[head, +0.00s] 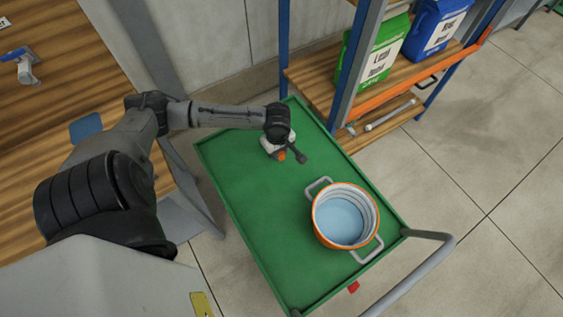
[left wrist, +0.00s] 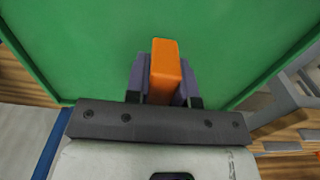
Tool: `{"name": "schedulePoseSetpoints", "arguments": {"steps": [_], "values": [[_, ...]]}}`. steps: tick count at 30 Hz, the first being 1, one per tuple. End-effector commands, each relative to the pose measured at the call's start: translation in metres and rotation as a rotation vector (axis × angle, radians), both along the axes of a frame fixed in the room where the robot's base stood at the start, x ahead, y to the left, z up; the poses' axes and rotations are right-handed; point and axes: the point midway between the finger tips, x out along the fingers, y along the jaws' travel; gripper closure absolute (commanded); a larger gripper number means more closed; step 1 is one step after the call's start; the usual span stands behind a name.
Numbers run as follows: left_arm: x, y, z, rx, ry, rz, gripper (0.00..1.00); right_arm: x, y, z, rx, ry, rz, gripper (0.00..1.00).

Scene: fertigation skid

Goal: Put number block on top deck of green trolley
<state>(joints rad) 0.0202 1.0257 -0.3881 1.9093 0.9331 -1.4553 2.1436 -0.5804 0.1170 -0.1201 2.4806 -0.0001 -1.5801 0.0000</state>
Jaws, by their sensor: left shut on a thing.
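The green trolley (head: 240,210) stands in the middle of the head view, its rimmed top deck facing up. My left gripper (head: 279,155) is over the far part of that deck. In the left wrist view my left gripper (left wrist: 164,88) is shut on an orange block (left wrist: 165,65), which I take to be the number block; no number shows on it. In the head view only a small orange bit of it shows under the gripper. The green deck (left wrist: 90,45) fills the background there. I cannot tell whether the block touches the deck. My right gripper is not in view.
An orange pot (head: 345,215) with pale blue inside and two grey handles stands on the deck's near right part. A shelf rack (head: 340,80) with green (head: 380,50) and blue (head: 435,25) containers stands behind. A wooden bench (head: 60,70) is at left. The deck's left part is clear.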

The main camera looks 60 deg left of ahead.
Motion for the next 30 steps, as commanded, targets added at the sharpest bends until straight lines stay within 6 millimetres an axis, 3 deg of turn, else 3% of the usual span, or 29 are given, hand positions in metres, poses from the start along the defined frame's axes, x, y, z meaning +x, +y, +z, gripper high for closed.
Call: {"name": "schedulePoseSetpoints", "arguments": {"steps": [3,16,30], "values": [[0.000,0.000,-0.022,0.000,0.001,-0.001,1.00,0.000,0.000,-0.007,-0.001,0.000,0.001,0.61],[0.000,0.000,-0.063,0.001,0.001,-0.002,1.00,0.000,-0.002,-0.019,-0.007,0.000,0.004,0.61],[0.000,-0.001,-0.069,-0.001,0.001,-0.003,1.00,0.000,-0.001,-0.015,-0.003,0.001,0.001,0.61]]}}
